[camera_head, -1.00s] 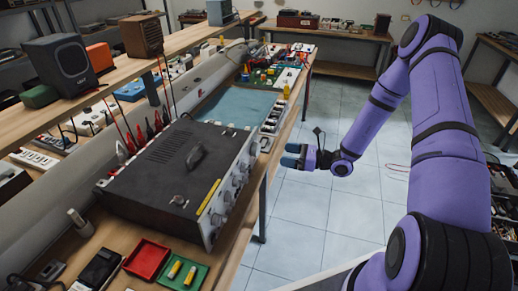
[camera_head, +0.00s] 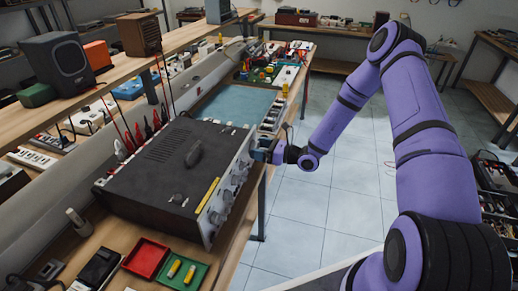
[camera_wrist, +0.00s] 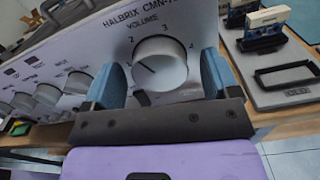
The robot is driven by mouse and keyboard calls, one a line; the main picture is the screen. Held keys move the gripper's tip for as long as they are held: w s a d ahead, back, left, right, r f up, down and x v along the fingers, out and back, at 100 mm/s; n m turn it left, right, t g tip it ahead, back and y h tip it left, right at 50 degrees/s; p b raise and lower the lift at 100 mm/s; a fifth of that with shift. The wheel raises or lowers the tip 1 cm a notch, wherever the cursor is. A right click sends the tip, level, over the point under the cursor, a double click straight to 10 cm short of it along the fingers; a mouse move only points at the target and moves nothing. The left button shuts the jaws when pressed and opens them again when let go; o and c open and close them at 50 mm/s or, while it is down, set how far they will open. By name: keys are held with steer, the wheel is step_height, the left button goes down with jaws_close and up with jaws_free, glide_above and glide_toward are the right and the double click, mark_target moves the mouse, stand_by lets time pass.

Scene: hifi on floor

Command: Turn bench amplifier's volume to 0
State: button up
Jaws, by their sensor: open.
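The bench amplifier (camera_head: 150,180) is a dark-topped box with a silver front panel, standing on the workbench. In the wrist view, the round grey volume knob (camera_wrist: 160,64) sits under the word VOLUME, with the numbers 2, 3 and 4 readable around it. A dark line on its face seems to point to the left; its exact setting is unclear. My gripper (camera_head: 264,150) is at the far end of the front panel. In the wrist view, my gripper's (camera_wrist: 160,84) blue fingers are open, one on each side of the knob. Contact cannot be told.
Several smaller knobs (camera_wrist: 48,94) line the panel left of the volume knob. A red tray (camera_head: 147,258) and a green tray (camera_head: 180,270) lie near the amplifier. A blue mat (camera_head: 235,104) lies beyond it. The floor (camera_head: 330,195) right of the bench is clear.

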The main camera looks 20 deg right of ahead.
steer(key=shift+w+a, duration=0.1)
steer(key=shift+a, duration=0.05)
steer(key=shift+c, duration=0.2)
steer(key=c, duration=0.9)
steer(key=shift+n, duration=0.3)
